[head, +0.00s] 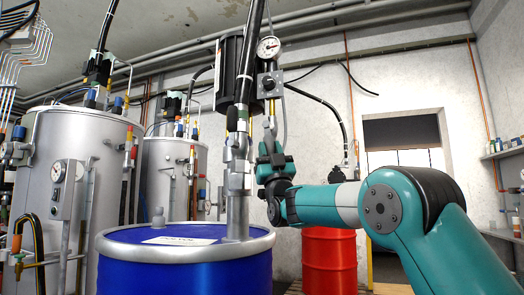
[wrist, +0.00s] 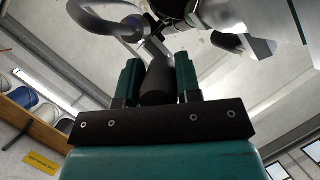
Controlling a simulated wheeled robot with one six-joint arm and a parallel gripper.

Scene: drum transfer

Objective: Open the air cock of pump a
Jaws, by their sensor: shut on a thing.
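A pump with a dark motor body (head: 229,72) and a grey metal tube (head: 238,170) stands in the blue drum (head: 190,262). A round pressure gauge (head: 268,47) and a grey control block with a black knob (head: 268,84) are at its right side. My gripper (head: 270,146) is upright just below this block. In the wrist view my gripper (wrist: 157,64) has its two teal fingers shut on a dark cylindrical part (wrist: 157,84). This part seems to belong to the air cock, but its handle position cannot be told.
A red drum (head: 329,262) stands behind my arm. Large steel tanks (head: 85,180) with gauges and pipes are at the left. A black hose (head: 325,108) runs right from the pump. A doorway (head: 405,135) and shelf (head: 503,150) are at the right.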

